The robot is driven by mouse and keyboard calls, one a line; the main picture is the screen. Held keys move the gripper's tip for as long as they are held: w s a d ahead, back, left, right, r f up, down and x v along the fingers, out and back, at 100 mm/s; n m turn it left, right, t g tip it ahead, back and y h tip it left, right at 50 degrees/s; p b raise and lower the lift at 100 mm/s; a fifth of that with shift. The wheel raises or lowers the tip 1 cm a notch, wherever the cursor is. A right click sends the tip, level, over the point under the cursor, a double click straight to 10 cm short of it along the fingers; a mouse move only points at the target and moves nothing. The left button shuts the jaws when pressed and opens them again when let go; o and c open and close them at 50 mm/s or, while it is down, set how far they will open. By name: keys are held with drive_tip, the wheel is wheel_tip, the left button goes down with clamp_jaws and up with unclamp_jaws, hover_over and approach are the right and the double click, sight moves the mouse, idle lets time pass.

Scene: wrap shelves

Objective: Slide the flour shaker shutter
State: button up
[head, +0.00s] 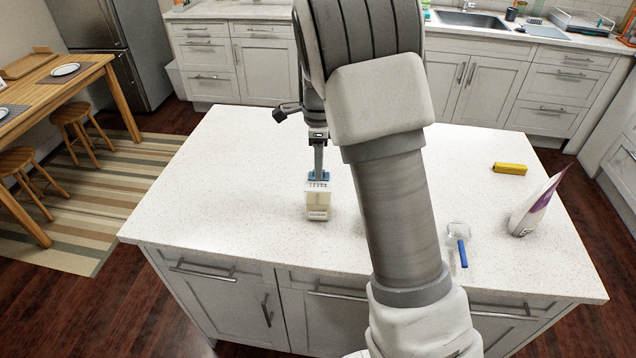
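The flour shaker (318,202) stands upright on the white island counter, left of my forearm. It is a pale, cream box with a small label near its base. A blue part with a row of small dark marks (318,180) is at its top; this may be the shutter. My gripper (319,170) points down right at the shaker's top, and a grey finger meets or nearly meets the blue part. Whether it touches, and whether the fingers are open or shut, is too small to tell. My arm hides the counter to the right of the shaker.
The counter (220,190) is clear left of the shaker. A table with stools stands far left.

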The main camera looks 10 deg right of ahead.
drive_tip(key=shift+r+p, duration=2.95)
drive_tip(key=shift+r, duration=0.55)
drive_tip(key=shift+s+r, duration=0.15)
drive_tip(key=shift+r, duration=0.2)
drive_tip(key=s+r+n+t+y, duration=0.1)
drive_tip(key=s+r+n+t, duration=0.2)
drive_tip(key=s+r+n, duration=0.95)
drive_tip(key=s+a+r+n+t+h, duration=0.1)
drive_tip(key=s+n+t, duration=0.1)
drive_tip(key=s+n, duration=0.7)
drive_tip(key=s, duration=0.6)
drive_tip(key=shift+s+r+t, duration=0.3)
drive_tip(key=shift+s+r, duration=0.05)
drive_tip(key=shift+s, duration=0.05)
